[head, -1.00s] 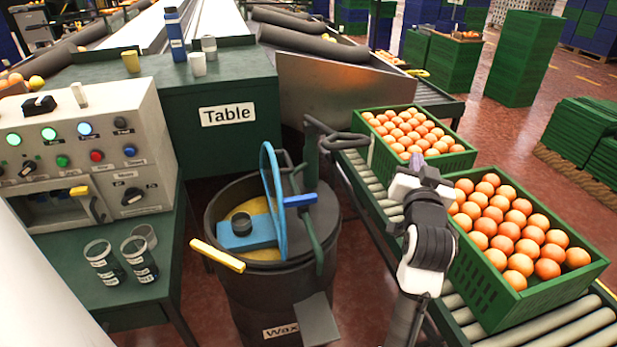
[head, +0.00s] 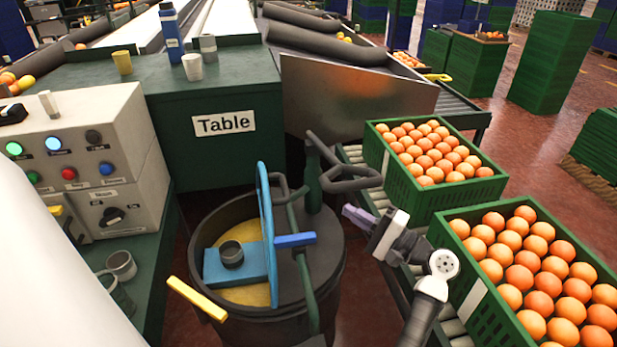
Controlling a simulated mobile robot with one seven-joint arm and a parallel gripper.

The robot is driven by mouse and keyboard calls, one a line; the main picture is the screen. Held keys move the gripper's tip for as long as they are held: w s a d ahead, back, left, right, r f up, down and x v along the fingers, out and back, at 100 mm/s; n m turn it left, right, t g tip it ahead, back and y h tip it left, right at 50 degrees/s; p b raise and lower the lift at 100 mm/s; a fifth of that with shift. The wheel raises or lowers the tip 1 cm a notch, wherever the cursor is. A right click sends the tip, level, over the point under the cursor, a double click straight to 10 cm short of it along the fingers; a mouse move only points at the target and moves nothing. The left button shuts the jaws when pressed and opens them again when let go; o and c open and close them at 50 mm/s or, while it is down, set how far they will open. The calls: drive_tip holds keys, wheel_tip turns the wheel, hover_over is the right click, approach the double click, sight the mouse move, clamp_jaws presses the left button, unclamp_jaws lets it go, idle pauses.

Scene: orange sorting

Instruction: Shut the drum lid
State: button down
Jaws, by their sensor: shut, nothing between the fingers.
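The dark wax drum (head: 330,262) stands at the lower centre, its top partly open with yellow wax (head: 252,295) showing. A thin blue panel (head: 266,235), seemingly the lid, stands upright across the opening, almost edge-on. A blue bar (head: 295,240) sticks out to its right. A flat blue piece (head: 213,268) with a dark round cup or knob (head: 231,254) lies left of the panel. A yellow handle (head: 197,298) juts out over the drum's front left rim. My gripper (head: 347,212) is shut and empty, right of the drum, its fingers pointing left, apart from the panel.
A dark green pipe with a handwheel (head: 345,180) rises at the drum's back right, close to my gripper. Orange-filled crates (head: 405,180) (head: 480,310) stand on the roller conveyor at right. A control panel (head: 75,150) and the labelled table (head: 190,150) bound the left and back.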

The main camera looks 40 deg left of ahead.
drive_tip(key=s+p+x, duration=0.1)
drive_tip(key=x, duration=0.3)
drive_tip(key=s+p+x, duration=0.1)
drive_tip(key=x, duration=0.3)
drive_tip(key=s+p+x, duration=0.1)
drive_tip(key=x, duration=0.3)
drive_tip(key=shift+a+r, duration=0.25)
drive_tip(key=shift+r, duration=0.2)
drive_tip(key=shift+a, duration=0.1)
